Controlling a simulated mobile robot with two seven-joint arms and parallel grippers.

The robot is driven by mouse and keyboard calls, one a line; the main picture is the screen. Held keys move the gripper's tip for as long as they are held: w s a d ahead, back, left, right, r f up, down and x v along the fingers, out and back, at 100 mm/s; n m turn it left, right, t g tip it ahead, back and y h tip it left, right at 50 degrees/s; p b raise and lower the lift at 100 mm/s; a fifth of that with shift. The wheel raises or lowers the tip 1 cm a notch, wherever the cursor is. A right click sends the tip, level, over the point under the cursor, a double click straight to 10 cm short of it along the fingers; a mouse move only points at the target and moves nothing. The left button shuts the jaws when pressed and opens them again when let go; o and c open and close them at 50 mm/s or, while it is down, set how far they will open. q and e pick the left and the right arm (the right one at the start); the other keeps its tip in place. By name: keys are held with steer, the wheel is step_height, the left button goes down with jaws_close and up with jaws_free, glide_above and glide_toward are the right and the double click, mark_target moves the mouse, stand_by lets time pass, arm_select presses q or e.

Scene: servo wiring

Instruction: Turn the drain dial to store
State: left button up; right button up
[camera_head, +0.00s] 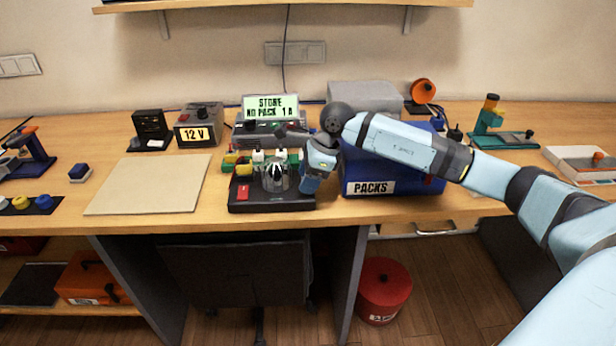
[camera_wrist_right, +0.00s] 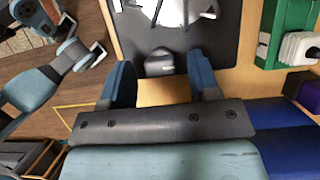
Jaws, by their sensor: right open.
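A dark box (camera_head: 252,206) with a large silver round part (camera_head: 277,178) on top stands at the middle of the bench front. My right gripper (camera_head: 311,178) is at the box's right side, pointing down. In the right wrist view the right gripper (camera_wrist_right: 162,82) is open and empty. A small grey rounded block (camera_wrist_right: 159,62) on the dark box lies just past its fingertips, and the silver part (camera_wrist_right: 175,10) is farther off.
A display (camera_head: 270,107) behind the box reads STORE, NO PACK, 1A. A blue PACKS bin (camera_head: 368,187) stands close to my right gripper. Small coloured blocks (camera_head: 243,162) line the box's back. A beige mat (camera_head: 150,184) lies empty at the left.

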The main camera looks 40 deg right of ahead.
steer(key=c, duration=0.9)
steer(key=shift+c, duration=0.2)
